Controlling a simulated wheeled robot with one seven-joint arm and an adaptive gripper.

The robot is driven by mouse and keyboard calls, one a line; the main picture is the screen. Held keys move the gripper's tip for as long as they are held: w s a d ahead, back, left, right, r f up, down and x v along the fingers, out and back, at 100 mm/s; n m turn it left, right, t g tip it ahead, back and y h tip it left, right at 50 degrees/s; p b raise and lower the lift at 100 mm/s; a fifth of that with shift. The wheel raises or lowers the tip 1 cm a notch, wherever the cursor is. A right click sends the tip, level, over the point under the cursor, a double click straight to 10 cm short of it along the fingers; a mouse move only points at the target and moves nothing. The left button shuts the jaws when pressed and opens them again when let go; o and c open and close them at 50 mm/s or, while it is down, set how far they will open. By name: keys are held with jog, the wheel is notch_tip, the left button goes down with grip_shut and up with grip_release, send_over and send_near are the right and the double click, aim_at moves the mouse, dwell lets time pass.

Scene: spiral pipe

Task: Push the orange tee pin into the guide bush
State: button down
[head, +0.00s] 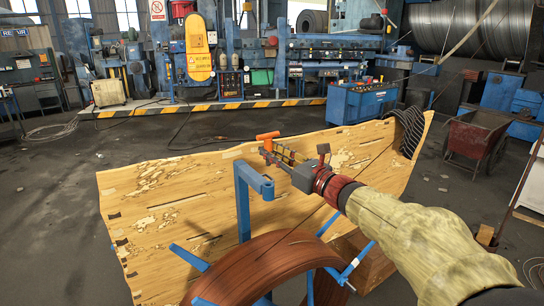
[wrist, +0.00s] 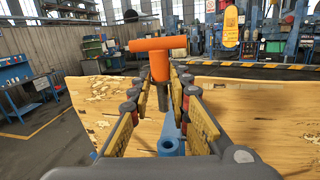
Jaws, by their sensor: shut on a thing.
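The orange tee pin (head: 267,136) is at the tips of my gripper (head: 268,149), which is shut on it. In the wrist view the pin (wrist: 159,52) stands roughly upright, crossbar on top, with its grey shank pointing down between the yellow-padded fingers (wrist: 163,88). The blue guide bush (head: 266,188) is at the end of a short arm on a blue post (head: 243,212). In the head view the pin is above the bush and apart from it. The bush's open round hole (wrist: 171,146) shows below and nearer in the wrist view.
A large brown coil (head: 262,268) on blue spokes is below the bush. A worn wooden panel (head: 165,205) stands behind the post. Blue machines (head: 362,103) stand farther back, past a striped floor edge. The air around the gripper is clear.

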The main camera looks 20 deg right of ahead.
jog(key=shift+f+b, duration=2.55)
jog(key=shift+b, duration=0.35)
jog(key=shift+f+b, duration=2)
jog(key=shift+b, duration=0.3)
jog(key=c, duration=1.8)
grip_release()
jog(key=shift+c, duration=0.2)
jog(key=shift+o, duration=1.3)
jog(key=shift+f, duration=0.15)
jog(key=shift+f, duration=0.1)
